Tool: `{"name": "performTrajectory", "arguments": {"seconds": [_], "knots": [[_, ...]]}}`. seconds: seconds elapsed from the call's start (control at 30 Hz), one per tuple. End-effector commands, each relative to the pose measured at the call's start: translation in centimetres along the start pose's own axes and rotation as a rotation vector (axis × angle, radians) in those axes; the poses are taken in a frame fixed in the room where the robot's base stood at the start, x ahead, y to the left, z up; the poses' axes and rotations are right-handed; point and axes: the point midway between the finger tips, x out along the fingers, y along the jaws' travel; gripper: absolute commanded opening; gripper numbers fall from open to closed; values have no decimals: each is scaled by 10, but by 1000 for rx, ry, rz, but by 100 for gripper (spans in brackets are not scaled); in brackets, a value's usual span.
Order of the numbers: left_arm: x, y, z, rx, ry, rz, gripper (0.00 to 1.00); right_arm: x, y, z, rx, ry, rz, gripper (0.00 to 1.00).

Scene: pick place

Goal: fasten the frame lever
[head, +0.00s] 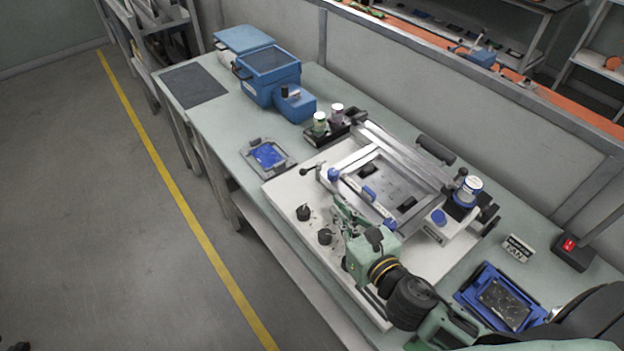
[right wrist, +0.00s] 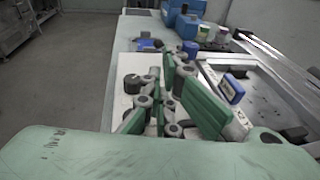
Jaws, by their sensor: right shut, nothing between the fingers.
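A white fixture base (head: 283,190) on the bench carries a metal frame (head: 352,156) around a recessed tray. A thin lever with a black ball end (head: 304,171) sticks out at the frame's left corner; I cannot tell if it is fastened. A blue knob (head: 334,174) sits beside it. My right gripper (head: 346,212), green and grey, is shut and empty over the near left side of the fixture, apart from the lever. Its fingers fill the middle of the right wrist view (right wrist: 172,75), with a blue block (right wrist: 232,89) on the frame to their right. My left gripper is out of view.
Two black knobs (head: 303,212) (head: 325,236) stand on the base near my right gripper. White-topped bottles (head: 320,123) sit in a black holder behind the frame. Blue boxes (head: 268,75) are at the far end; a blue-framed device (head: 500,297) is at the near right.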

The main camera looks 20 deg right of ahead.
Motion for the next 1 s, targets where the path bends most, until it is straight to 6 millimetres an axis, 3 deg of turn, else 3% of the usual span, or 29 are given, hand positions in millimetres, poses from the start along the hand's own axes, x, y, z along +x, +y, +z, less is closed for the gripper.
{"name": "performTrajectory", "arguments": {"seconds": [0.17, 0.33, 0.47, 0.63, 1.0], "knots": [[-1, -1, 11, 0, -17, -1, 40, 0, 0, 1, 0, 0, -1, 0], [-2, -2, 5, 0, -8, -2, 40, 3, -1, 1, 1, 0, -2, 0], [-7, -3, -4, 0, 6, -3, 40, 17, -1, 3, 1, -2, -3, 0], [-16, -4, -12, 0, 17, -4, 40, 51, -1, 5, 2, -3, -3, 0], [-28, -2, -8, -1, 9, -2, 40, 122, 0, 3, 4, 0, -2, 0]]}}
